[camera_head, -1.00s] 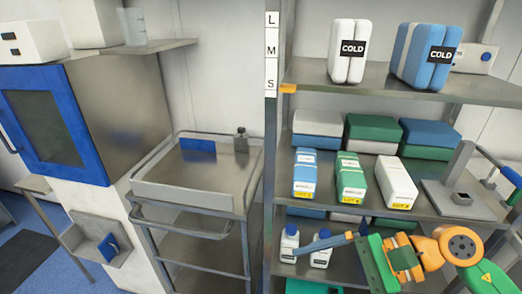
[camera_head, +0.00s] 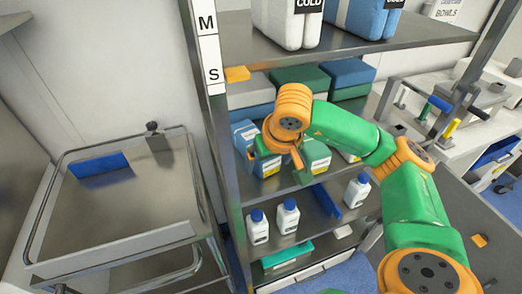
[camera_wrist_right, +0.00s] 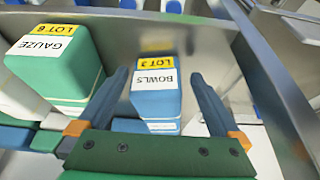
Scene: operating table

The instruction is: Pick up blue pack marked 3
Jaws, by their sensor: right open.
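The blue pack (camera_wrist_right: 156,100) has a white BOWLS label and a yellow LOT 3 strip in the right wrist view. In the head view the blue pack (camera_head: 243,131) stands at the left of the middle shelf, partly hidden by my right gripper (camera_head: 272,152). In the right wrist view my right gripper (camera_wrist_right: 158,76) is open, with one finger on each side of the blue pack. I cannot tell whether the fingers touch it. My left gripper is not in view.
A green GAUZE pack marked LOT 6 (camera_wrist_right: 58,62) stands left of the blue pack in the wrist view. Stacked boxes (camera_head: 300,78) stand behind. A metal post (camera_head: 222,150) is close on the left. White bottles (camera_head: 288,217) stand below.

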